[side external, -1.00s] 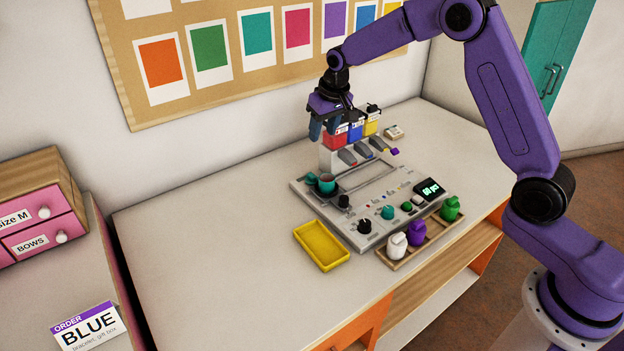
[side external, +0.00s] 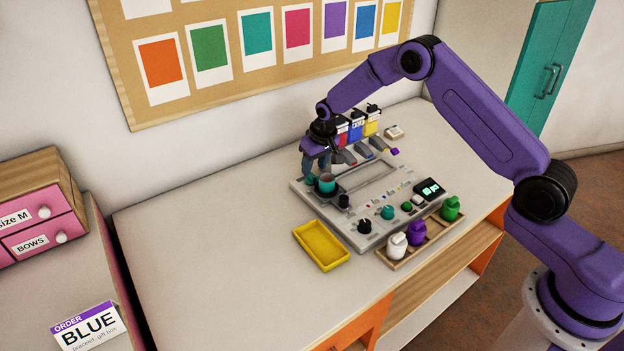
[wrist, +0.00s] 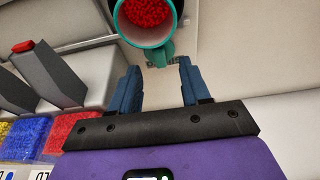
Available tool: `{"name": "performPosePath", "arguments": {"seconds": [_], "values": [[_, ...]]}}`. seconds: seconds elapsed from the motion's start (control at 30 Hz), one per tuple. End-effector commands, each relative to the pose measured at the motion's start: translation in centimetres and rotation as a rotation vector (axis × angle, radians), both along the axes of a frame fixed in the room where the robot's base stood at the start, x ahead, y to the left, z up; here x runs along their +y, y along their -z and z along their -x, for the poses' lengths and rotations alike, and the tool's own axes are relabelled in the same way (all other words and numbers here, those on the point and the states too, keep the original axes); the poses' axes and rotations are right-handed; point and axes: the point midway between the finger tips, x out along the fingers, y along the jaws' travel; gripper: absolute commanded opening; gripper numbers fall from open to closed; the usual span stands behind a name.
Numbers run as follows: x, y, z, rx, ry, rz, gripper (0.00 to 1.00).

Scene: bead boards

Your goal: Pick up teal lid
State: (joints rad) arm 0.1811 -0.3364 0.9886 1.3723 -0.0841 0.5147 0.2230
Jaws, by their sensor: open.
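A teal cup (side external: 326,185) filled with red beads stands on a dark pad at the left end of the grey board. It shows from above in the wrist view (wrist: 147,18). A small teal piece (wrist: 159,54) juts from its side, handle-like. A small round teal piece (side external: 388,213) sits at the board's front edge; it may be the lid, too small to tell. My gripper (wrist: 159,66) is open, pointing down beside the cup, its blue fingers on either side of the small teal piece. I cannot tell whether they touch it.
The grey board (side external: 362,228) carries knobs and a lit display (side external: 430,189). Red, blue and yellow bead dispensers (side external: 371,122) stand behind. A yellow tray (side external: 321,246) lies front left. A wooden rack (side external: 399,262) holds white, purple and green jars. The table's left side is clear.

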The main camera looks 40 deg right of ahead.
Motion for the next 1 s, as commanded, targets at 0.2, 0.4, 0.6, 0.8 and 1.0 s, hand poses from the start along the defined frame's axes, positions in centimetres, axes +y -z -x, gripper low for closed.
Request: {"name": "performPosePath", "arguments": {"seconds": [0.2, 0.4, 0.6, 0.8, 1.0], "values": [[0.0, 2.7, -0.7, 0.001, 0.001, 0.000, 0.47], [0.0, 3.3, -0.9, -0.001, 0.000, 0.000, 0.47], [0.0, 3.2, -0.9, -0.001, 0.000, 0.000, 0.31], [0.0, 3.2, -0.9, 0.000, 0.000, 0.000, 0.13], [0.0, 3.3, -0.8, 0.001, 0.000, 0.000, 0.00]]}}
